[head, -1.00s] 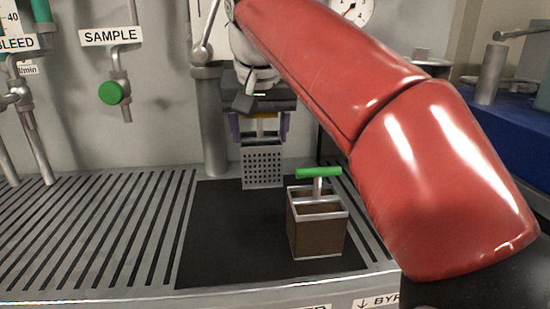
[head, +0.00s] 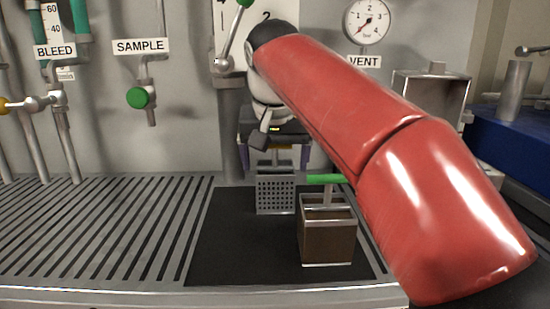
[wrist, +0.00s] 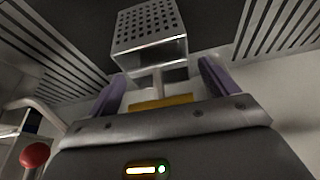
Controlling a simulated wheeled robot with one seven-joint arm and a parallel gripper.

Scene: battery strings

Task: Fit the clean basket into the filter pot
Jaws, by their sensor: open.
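The clean basket (head: 276,194) is a grey perforated metal box, upright at the back of the black mat (head: 225,250); I cannot tell whether its base touches it. My gripper (head: 275,160) is above it, pointing down, with its purple fingers apart. In the wrist view, the basket (wrist: 150,30) has a grey stem rising between the open fingers (wrist: 160,86), with a gap on each side. A brown-sided basket (head: 327,240) with a green handle stands nearer on the mat. I cannot tell which thing is the filter pot.
A grey metal box (head: 432,92) stands at the back right, partly behind my red arm. Slatted grating (head: 100,225) lies left of the mat. Pipes and a green valve knob (head: 138,98) line the back wall. The mat's front left is clear.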

